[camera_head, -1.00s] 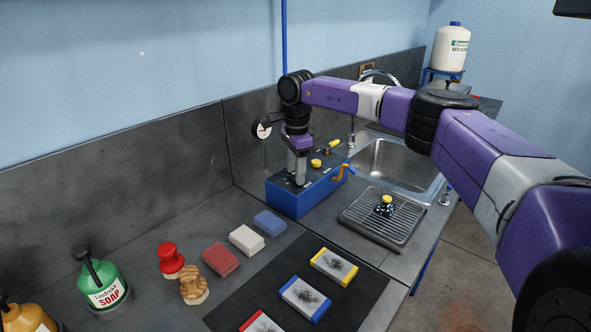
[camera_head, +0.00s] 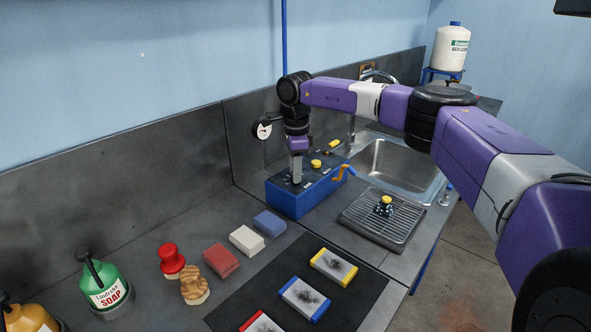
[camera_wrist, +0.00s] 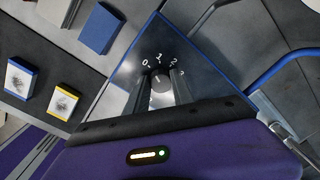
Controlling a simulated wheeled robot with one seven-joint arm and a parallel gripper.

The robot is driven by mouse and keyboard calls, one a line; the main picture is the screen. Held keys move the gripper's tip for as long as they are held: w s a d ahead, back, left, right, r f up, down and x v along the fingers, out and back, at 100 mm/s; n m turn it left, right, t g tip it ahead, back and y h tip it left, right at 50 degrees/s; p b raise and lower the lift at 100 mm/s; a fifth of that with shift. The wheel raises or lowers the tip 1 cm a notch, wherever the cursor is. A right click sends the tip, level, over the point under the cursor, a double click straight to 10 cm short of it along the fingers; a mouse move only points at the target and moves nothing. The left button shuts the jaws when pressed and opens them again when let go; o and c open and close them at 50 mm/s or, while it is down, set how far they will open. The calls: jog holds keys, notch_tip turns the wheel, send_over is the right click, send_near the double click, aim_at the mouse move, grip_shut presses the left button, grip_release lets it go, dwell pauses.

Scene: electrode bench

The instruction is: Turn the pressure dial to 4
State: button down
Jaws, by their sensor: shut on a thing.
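The blue control box (camera_head: 292,204) stands on the bench left of the sink. In the wrist view its top panel (camera_wrist: 190,57) carries a dark round dial (camera_wrist: 160,80) with white numbers 0, 1, 2 and part of a further one around it. My gripper (camera_wrist: 161,86) is shut on the dial, one finger on each side. A pale line shows on the dial, but I cannot tell exactly which number it points to. In the head view my gripper (camera_head: 297,170) points down onto the box and hides the dial.
A yellow knob (camera_head: 316,164) and an orange lever (camera_head: 343,174) are on the box. A round gauge (camera_head: 264,130) is behind my wrist. A ribbed tray (camera_head: 380,222) and the sink (camera_head: 395,168) lie to the right. Coloured blocks (camera_head: 270,223) stand in front.

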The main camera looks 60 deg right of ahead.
jog(key=m+p, duration=0.2)
jog(key=m, duration=0.5)
jog(key=shift+w+d+r, duration=0.1)
jog(key=shift+r, duration=0.05)
jog(key=m+p, duration=0.1)
jog(key=m, duration=0.3)
jog(key=m+p, duration=0.2)
jog(key=m, duration=0.1)
jog(key=shift+d+m+g, duration=0.1)
jog(key=shift+m+g, duration=0.2)
jog(key=m+p, duration=0.2)
jog(key=m, duration=0.2)
jog(key=shift+r+m+p, duration=0.1)
jog(key=shift+m+p, duration=0.2)
jog(key=shift+p, duration=0.05)
jog(key=m+p, duration=0.3)
jog(key=m, duration=0.1)
jog(key=shift+d, duration=0.1)
jog(key=m+p, duration=0.2)
jog(key=m, duration=0.1)
jog(key=shift+f+m+y, duration=0.2)
jog(key=shift+m+y, duration=0.1)
jog(key=shift+m, duration=1.2)
